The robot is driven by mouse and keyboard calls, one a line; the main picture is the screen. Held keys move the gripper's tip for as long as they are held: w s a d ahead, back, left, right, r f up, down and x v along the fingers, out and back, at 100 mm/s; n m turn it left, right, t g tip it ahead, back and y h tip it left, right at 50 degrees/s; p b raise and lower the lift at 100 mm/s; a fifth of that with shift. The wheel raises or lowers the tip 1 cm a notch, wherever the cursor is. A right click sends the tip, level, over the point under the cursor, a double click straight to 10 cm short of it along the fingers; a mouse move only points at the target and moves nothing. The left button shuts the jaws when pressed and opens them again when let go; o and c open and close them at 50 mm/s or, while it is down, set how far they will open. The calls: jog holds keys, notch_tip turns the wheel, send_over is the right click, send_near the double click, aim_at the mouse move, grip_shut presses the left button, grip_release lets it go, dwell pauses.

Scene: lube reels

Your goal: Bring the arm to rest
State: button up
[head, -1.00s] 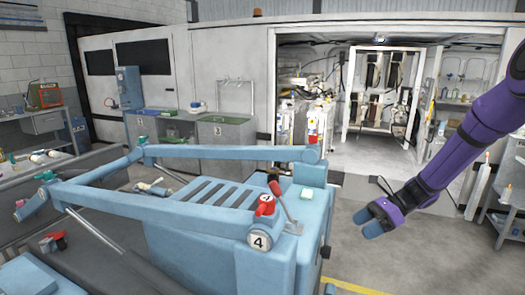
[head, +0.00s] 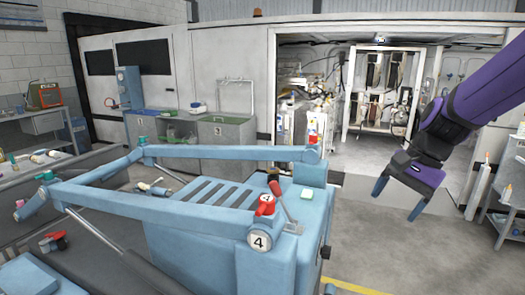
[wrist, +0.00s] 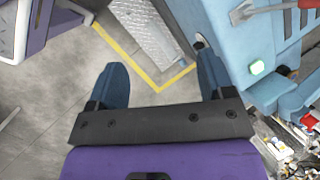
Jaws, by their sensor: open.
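My gripper (head: 398,202) hangs at the right of the head view at the end of my purple arm (head: 465,105). Its two blue fingers point down and stand apart with nothing between them. In the wrist view my gripper (wrist: 160,84) is also open and empty, with grey floor and a yellow line showing beyond the fingers. It touches nothing that I can see.
A blue machine (head: 235,225) with a red lever (head: 265,205) and a "4" label stands left of my gripper. Shelves (head: 508,200) stand at the far right. An open bay (head: 385,90) lies behind. Grey floor (head: 400,255) is clear below my gripper.

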jog(key=s+d+r+n+t+h, duration=0.1)
jog(key=s+r+n, duration=0.3)
jog(key=s, duration=0.4)
jog(key=s+d+r+n+t+h, duration=0.2)
jog(key=s+r+n+t+h, duration=0.1)
jog(key=s, duration=0.6)
jog(key=shift+r+n+t, duration=0.7)
jog(key=shift+n, duration=0.4)
